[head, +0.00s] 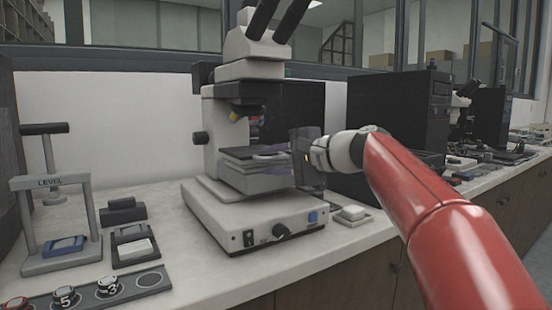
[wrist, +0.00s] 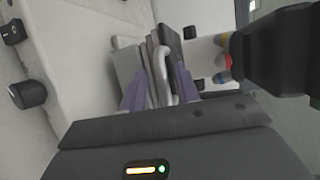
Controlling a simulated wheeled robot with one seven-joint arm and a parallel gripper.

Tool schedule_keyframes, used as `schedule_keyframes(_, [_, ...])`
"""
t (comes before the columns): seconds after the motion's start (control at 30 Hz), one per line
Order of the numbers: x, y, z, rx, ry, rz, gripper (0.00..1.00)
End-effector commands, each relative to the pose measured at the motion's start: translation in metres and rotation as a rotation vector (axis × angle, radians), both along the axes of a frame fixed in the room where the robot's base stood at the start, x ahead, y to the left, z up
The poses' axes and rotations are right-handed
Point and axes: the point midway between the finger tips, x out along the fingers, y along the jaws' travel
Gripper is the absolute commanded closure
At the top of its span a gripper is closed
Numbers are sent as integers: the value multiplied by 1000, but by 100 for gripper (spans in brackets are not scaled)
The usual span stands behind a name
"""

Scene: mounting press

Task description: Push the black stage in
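The black stage (head: 240,154) is a dark flat plate on the white microscope (head: 228,125), below the objectives, with a pale piece on top. In the wrist view its dark plate (wrist: 171,42) shows edge-on beyond my fingers. My gripper (head: 290,160) is at the right side of the stage. In the wrist view my gripper (wrist: 160,73) has its two purplish fingers apart, with a pale curved bar (wrist: 162,72) showing between them. I see no finger closed on it; whether a finger touches the stage is hard to tell.
The objectives (wrist: 226,58) and dark microscope body are close to my gripper's right in the wrist view. A press marked LEVEL (head: 50,182) stands at left, with a numbered tray (head: 85,292) in front. A small dish (head: 354,215) sits right of the microscope base.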

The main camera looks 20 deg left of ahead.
Motion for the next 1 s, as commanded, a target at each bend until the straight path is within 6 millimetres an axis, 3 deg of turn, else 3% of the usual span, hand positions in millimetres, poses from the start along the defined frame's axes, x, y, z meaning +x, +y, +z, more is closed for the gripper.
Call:
schedule_keyframes(0.27, [-1,-5,4,3,-5,-3,68])
schedule_keyframes(0.7, [-21,-66,16,3,-4,-3,68])
schedule_keyframes(1.0, [-23,-73,18,3,-2,0,68])
